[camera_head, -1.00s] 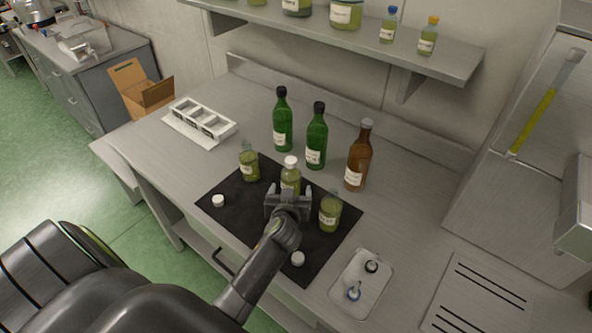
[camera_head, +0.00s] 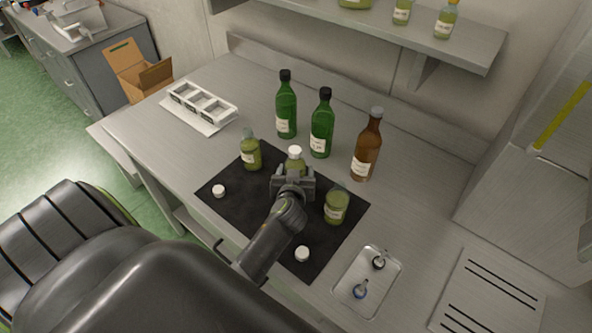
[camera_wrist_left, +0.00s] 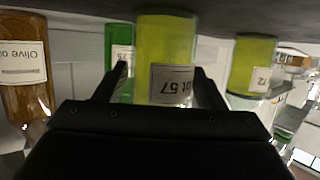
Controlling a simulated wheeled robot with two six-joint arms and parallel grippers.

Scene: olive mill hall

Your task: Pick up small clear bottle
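A small clear bottle of yellow-green liquid with a white cap (camera_head: 295,155) stands upright on the black mat (camera_head: 232,208). My left gripper (camera_head: 292,178) is right in front of it and hides its lower part. In the left wrist view, which is upside down, the bottle (camera_wrist_left: 164,50) with a label reading about "57" is between the two fingers (camera_wrist_left: 162,88). A gap shows on each side of it, so the fingers look open. Two more small clear containers stand on the mat, one on the left (camera_head: 250,154) and one on the right (camera_head: 337,207). My right gripper is out of view.
Two green bottles (camera_head: 286,108) (camera_head: 321,128) and a brown bottle (camera_head: 367,150) stand behind the mat. Loose white caps (camera_head: 218,191) (camera_head: 302,254) lie on it. A metal tray (camera_head: 345,291) is at right, a white rack (camera_head: 203,104) at back left. A shelf (camera_head: 470,54) overhangs the back.

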